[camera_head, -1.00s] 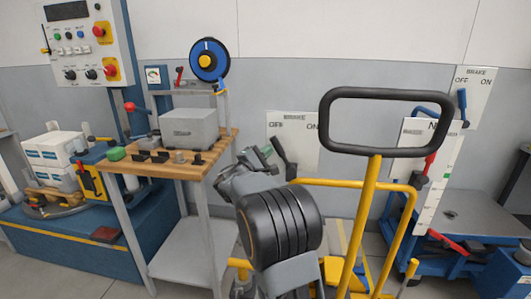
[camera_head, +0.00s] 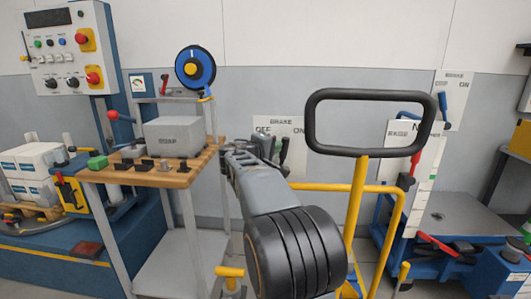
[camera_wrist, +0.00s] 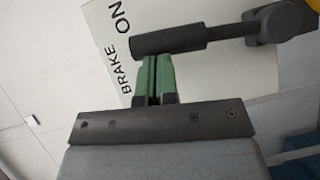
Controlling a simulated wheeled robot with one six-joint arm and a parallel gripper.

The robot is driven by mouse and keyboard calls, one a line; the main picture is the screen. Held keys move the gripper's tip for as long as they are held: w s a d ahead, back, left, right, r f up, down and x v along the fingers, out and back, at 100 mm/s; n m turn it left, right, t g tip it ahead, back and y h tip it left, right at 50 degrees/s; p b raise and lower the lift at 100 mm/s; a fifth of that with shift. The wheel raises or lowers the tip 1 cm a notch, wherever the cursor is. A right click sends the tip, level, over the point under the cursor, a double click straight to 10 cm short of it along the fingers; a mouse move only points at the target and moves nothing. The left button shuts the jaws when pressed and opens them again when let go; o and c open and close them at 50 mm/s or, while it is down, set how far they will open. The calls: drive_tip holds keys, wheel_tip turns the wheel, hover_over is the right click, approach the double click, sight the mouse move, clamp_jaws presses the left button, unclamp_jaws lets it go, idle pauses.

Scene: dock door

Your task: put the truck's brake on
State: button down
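The truck (camera_head: 362,215) has a yellow frame and a black loop handle. Behind it is a white brake plate (camera_head: 292,124) marked BRAKE, OFF at left and ON at right. The plate's dark lever (camera_head: 284,150) stands roughly upright, between the two marks. In the wrist view the lever's dark grip (camera_wrist: 168,38) lies across just beyond my fingertips, with ON by its end. My gripper (camera_wrist: 155,58) has its green fingers together, nothing seen between them. The tips are at the lever's OFF side and look to be touching it. In the head view my gripper (camera_head: 268,145) is partly hidden.
A wooden-topped bench (camera_head: 150,178) with a grey box (camera_head: 174,137) stands left of my arm. A control panel (camera_head: 66,50) is at far left. A second brake plate (camera_head: 455,88) with a blue lever is at right, above a blue cart (camera_head: 455,218).

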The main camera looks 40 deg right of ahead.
drive_tip(key=shift+s+d+m+y+b, duration=0.5)
drive_tip(key=shift+s+d+m+y, duration=0.4)
drive_tip(key=shift+s+d+m, duration=0.2)
drive_tip(key=shift+s+d+f+b, duration=0.2)
drive_tip(key=shift+s+d+b, duration=0.15)
drive_tip(key=shift+s+d, duration=0.15)
drive_tip(key=shift+r, duration=0.1)
drive_tip(key=p, duration=0.2)
approach(287, 146)
drive_tip(key=a+r, duration=0.2)
drive_tip(key=a, duration=0.1)
drive_tip(key=shift+w+a+r, duration=0.1)
drive_tip(key=shift+r, duration=0.1)
